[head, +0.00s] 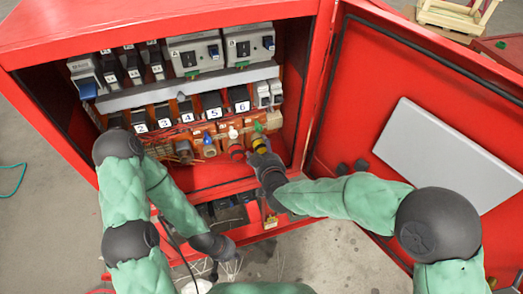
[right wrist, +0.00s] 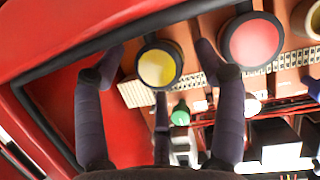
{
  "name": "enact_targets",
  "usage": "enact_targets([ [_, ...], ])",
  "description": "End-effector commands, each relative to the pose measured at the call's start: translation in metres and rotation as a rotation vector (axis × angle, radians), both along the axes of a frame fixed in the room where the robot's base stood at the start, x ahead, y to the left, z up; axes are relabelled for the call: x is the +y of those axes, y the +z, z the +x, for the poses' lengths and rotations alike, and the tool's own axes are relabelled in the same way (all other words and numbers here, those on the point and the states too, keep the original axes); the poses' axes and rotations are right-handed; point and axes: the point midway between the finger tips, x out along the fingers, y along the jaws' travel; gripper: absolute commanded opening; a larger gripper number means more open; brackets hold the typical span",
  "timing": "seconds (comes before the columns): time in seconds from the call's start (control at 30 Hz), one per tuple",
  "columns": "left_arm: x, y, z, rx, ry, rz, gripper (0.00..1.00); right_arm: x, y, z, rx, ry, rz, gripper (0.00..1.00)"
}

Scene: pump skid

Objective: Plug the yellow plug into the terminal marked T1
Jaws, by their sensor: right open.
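A round yellow piece with a dark rim, seemingly the yellow plug (head: 259,144), is at the right end of the lower row in the red cabinet. In the right wrist view the yellow plug (right wrist: 157,66) faces me between the spread fingers. My right gripper (head: 262,158) is open in front of it; in the right wrist view gaps show between the gripper (right wrist: 160,60) and the plug. My left gripper (head: 226,258) is low, near the cabinet's lower front; its fingers are too small to read. I cannot read a T1 marking.
Green (right wrist: 180,115) and white (right wrist: 252,104) small parts are close by. Numbered breakers (head: 212,106) sit above. The open red door (head: 400,85) bounds the right side.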

Motion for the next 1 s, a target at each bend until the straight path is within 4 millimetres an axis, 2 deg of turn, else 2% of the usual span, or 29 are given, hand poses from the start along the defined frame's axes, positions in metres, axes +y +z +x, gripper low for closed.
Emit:
enact_targets([
  [0.13,0.0000,-0.0010,0.0002,0.000,0.000,0.000,0.00,0.0013,-0.0032,0.0072,0.000,0.000,0.000,0.71],
  [0.43,0.0000,-0.0010,0.0002,0.000,0.000,0.000,0.00,0.0016,-0.0032,0.0085,-0.001,0.000,0.000,0.71],
  [0.63,0.0000,-0.0010,0.0002,0.000,0.000,0.000,0.00,0.0018,-0.0037,0.0080,0.001,0.000,-0.001,0.14],
  [0.77,0.0000,-0.0010,0.0002,0.000,0.000,0.000,0.00,0.0020,-0.0046,0.0075,0.002,0.002,-0.001,0.13],
  [0.8,0.0000,-0.0010,0.0002,0.000,0.000,0.000,0.00,0.0021,-0.0049,0.0073,0.003,0.002,-0.001,0.39],
  [0.9,0.0000,-0.0010,0.0002,0.000,0.000,0.000,0.00,0.0021,-0.0056,0.0069,0.004,0.002,-0.001,0.16],
  [1.0,0.0000,-0.0010,0.0002,0.000,0.000,0.000,0.00,0.0022,-0.0057,0.0065,0.005,0.002,-0.002,0.16],
])
